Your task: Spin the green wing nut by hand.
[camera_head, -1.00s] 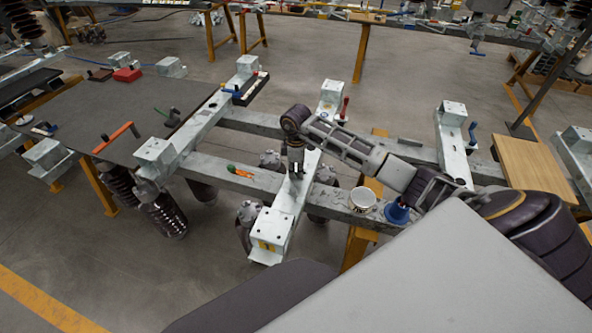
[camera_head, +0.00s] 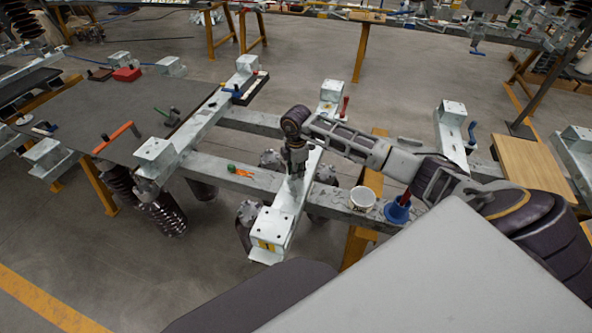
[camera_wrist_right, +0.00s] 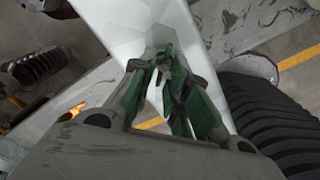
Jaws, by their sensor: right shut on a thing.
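The green wing nut (camera_wrist_right: 165,57) shows in the right wrist view as a green part between the fingertips, in front of a pale steel surface; the fingers cover much of it. My right gripper (camera_wrist_right: 163,72) is shut on it. In the head view, my right gripper (camera_head: 296,178) points down at the pale steel crosspiece (camera_head: 285,205), and the nut is hidden there. My left gripper is not in view.
A small orange and green item (camera_head: 240,170) lies on the long grey beam (camera_head: 262,184), left of the gripper. A white cup (camera_head: 362,198) and a blue cone-shaped thing (camera_head: 397,211) stand near my right forearm. Dark ribbed insulators (camera_wrist_right: 270,118) flank the crosspiece.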

